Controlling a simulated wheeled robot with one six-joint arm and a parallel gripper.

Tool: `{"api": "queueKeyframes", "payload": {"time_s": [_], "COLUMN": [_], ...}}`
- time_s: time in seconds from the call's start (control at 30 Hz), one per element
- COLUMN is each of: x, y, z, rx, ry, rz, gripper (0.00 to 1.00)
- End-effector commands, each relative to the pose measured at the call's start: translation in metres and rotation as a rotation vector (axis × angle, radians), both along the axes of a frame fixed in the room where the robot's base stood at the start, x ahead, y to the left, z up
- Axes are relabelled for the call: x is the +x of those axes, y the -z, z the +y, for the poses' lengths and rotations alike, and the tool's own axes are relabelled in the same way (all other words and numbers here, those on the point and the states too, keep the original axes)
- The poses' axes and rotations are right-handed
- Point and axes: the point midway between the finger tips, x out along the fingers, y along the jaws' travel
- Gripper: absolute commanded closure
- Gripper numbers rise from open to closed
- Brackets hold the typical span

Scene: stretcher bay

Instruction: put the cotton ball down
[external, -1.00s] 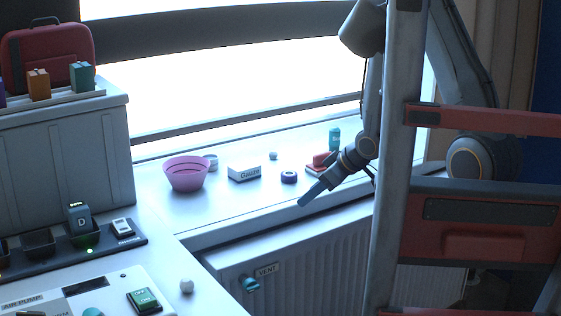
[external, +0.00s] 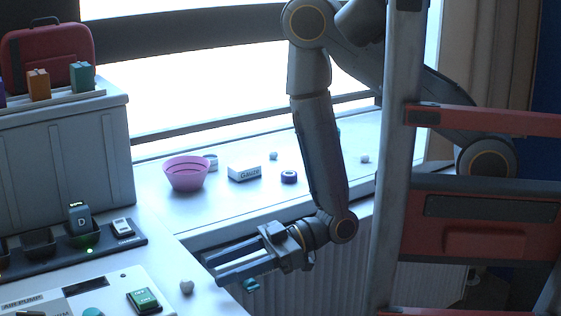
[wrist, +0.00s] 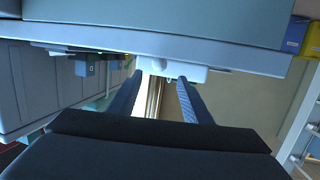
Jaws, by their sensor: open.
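A small white ball that looks like the cotton ball (external: 187,286) rests on the near counter at its right edge, beside the air pump panel. My gripper (external: 213,273) is open and empty, low over the counter edge, its fingers pointing left just short of this ball. The wrist view shows the open fingers (wrist: 160,79) with a small round shape, likely the ball (wrist: 157,65), ahead between the tips. Similar pale balls lie on the window sill, one behind the gauze box (external: 273,156) and one farther right (external: 365,159).
The sill (external: 225,212) holds a pink bowl (external: 186,174), a gauze box (external: 244,173) and a purple roll (external: 289,177). The air pump panel (external: 60,300) and charging dock (external: 118,245) lie left. A radiator stands below the sill; a red-panelled upright frame (external: 480,240) is at right.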

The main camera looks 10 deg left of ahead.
Motion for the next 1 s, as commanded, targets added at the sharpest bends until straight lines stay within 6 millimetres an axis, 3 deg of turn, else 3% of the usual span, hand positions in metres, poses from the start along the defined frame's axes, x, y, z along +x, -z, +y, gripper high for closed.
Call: {"api": "queueKeyframes", "payload": {"time_s": [0.5, 0.8, 1.0], "x": [-0.029, -0.030, -0.030], "y": [0.011, 0.013, 0.013], "z": [0.045, 0.049, 0.049], "rx": [-0.001, -0.001, -0.001], "ry": [-0.001, 0.001, 0.001], "rz": [-0.002, -0.001, -0.001], "gripper": [0.55, 0.55, 0.89]}}
